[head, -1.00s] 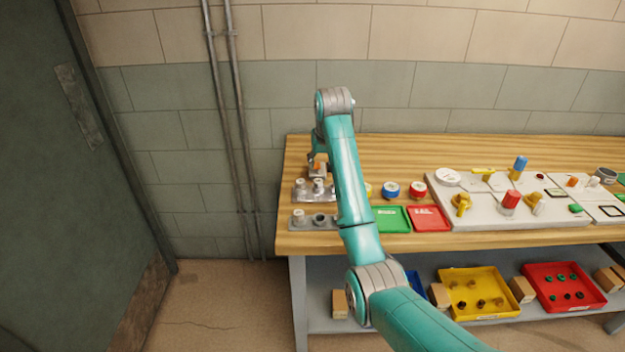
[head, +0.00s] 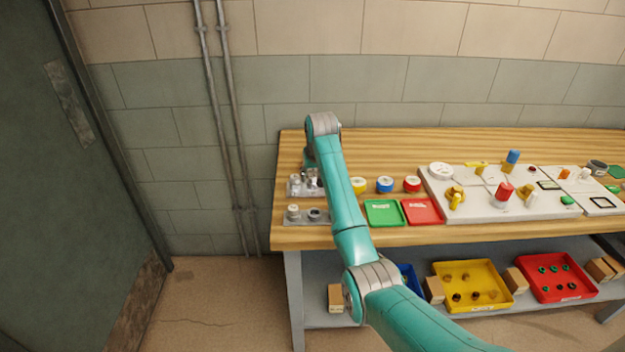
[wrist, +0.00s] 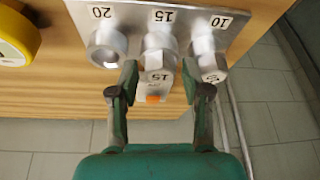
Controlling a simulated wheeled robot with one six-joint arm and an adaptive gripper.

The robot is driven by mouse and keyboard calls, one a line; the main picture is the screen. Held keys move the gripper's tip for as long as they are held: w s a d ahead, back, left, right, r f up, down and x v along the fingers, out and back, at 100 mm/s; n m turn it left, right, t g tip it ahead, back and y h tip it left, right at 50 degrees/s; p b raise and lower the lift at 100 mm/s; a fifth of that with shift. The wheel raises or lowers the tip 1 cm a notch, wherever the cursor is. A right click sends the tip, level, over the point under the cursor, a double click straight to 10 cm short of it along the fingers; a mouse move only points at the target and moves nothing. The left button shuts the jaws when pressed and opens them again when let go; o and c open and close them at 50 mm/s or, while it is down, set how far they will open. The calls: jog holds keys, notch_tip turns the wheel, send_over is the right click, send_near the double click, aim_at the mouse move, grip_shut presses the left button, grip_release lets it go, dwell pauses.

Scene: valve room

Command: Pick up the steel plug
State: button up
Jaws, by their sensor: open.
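A metal rack (wrist: 130,16), also in the head view (head: 296,191), sits at the table's left end, with labels 20, 15 and 10. In the wrist view a steel plug marked 15 (wrist: 157,62) stands at the 15 label, between my fingertips. A second steel plug (wrist: 211,60) stands at the 10 label, close to my right finger. At the 20 label is a round metal piece or socket (wrist: 107,48). My gripper (wrist: 158,74) is open, one finger either side of the 15 plug; contact cannot be told. My arm hides most of the gripper in the head view.
A front metal plate (head: 304,221) holds a pale piece and a dark hole. Yellow, blue (head: 385,185) and red (head: 412,184) rolls, a green tray (head: 384,213) and a red tray (head: 423,211) lie right of my arm. The wall is close behind.

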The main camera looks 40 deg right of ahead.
grip_shut()
jog(key=shift+r, duration=0.1)
notch_tip(320, 180, up, 9)
dwell(0.8)
send_over(313, 177)
jog(key=shift+w+f, duration=0.1)
jog(key=shift+f, duration=2)
